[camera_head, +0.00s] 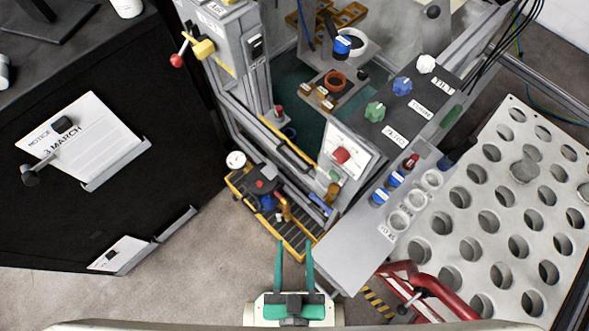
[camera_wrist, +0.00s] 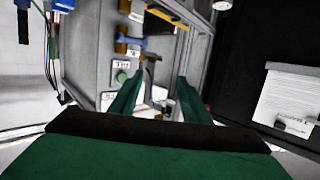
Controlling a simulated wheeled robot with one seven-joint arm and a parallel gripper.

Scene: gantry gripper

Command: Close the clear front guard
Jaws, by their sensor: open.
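The machine (camera_head: 325,90) stands ahead of my gripper, with a grey metal frame around a green-floored work space. A rail with a dark bar (camera_head: 295,157) runs along its front edge; it may belong to the clear front guard, but I cannot make out the clear panel itself or its position. My gripper (camera_head: 295,246) is open and empty, with two green fingers apart and pointing at the machine's front. It is short of the frame and touches nothing visible. In the wrist view my gripper (camera_wrist: 160,92) shows its fingers spread before the machine's front.
A yellow-edged tray (camera_head: 240,190) with tools lies low before the machine. A control panel with knobs (camera_head: 403,87) and a red button (camera_head: 340,155) is at right, beside a perforated plate (camera_head: 485,220). A red tubular handle (camera_head: 430,285) is near my gripper's right. Floor (camera_head: 190,245) is clear at left.

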